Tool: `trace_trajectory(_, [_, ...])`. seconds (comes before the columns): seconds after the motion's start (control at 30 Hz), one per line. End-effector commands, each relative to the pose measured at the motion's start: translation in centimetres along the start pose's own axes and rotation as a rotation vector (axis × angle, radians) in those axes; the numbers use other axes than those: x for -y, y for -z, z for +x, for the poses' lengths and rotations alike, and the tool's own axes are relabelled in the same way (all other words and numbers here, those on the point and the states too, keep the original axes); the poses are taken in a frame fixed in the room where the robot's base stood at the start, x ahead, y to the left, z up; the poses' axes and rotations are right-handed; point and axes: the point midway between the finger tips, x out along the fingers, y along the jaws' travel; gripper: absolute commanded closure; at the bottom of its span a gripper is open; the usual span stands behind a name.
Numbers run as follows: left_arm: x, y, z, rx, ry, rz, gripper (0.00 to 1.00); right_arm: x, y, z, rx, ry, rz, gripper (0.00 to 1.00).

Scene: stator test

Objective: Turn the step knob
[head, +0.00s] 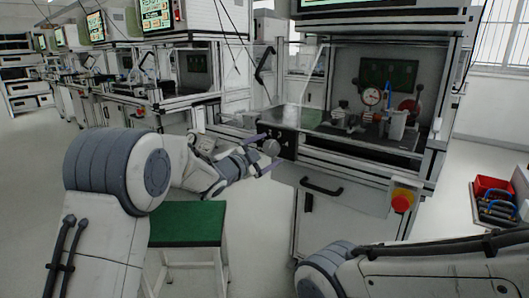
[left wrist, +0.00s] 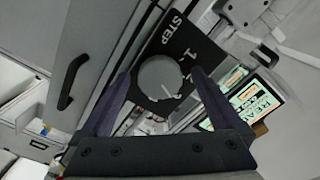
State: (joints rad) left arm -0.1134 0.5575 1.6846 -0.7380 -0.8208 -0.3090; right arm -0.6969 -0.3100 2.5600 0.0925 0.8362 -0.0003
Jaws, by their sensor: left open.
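The step knob (left wrist: 160,78) is a round grey knob with a white pointer line on a black panel (left wrist: 193,55) lettered STEP, with white numerals beside it. In the head view the knob (head: 271,147) sits at the left front of the test station. My left gripper (head: 266,153) is open at the knob, one finger above it and one below. In the left wrist view its two fingers (left wrist: 160,88) stand on either side of the knob, with gaps visible. I cannot tell how deep they reach. My right gripper is not in view; only my right arm shows at the lower right.
The test station (head: 330,158) holds a dial gauge (head: 371,97) and fixtures. A black drawer handle (head: 321,187) and a red emergency button (head: 402,203) are on its front. A green stool (head: 187,223) stands beneath my left arm. A red bin (head: 492,186) is at right.

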Motion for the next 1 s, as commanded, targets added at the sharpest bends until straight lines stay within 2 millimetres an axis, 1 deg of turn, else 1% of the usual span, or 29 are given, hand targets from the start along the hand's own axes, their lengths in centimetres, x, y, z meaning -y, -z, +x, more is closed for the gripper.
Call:
trace_trajectory(0.07, [0.1,0.0,-0.5,0.001,0.0,0.0,0.01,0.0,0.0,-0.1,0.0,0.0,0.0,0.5])
trace_trajectory(0.17, [0.1,0.0,-1.7,0.001,0.001,0.001,0.01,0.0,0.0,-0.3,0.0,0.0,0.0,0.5])
trace_trajectory(0.4, [0.2,0.0,-6.5,0.003,0.001,0.0,0.01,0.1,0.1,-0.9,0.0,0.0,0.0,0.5])
trace_trajectory(0.5, [0.2,0.0,-8.2,0.003,0.002,-0.001,0.01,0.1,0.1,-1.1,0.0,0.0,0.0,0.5])
trace_trajectory(0.6, [0.2,0.0,-9.5,0.002,0.002,0.001,0.01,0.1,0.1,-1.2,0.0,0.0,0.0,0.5])
trace_trajectory(0.77, [0.1,0.0,-10.3,0.001,0.001,0.001,0.01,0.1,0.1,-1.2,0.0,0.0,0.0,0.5])
trace_trajectory(1.0, [0.1,0.0,-10.4,0.0,0.001,0.001,0.01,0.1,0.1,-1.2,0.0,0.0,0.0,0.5])
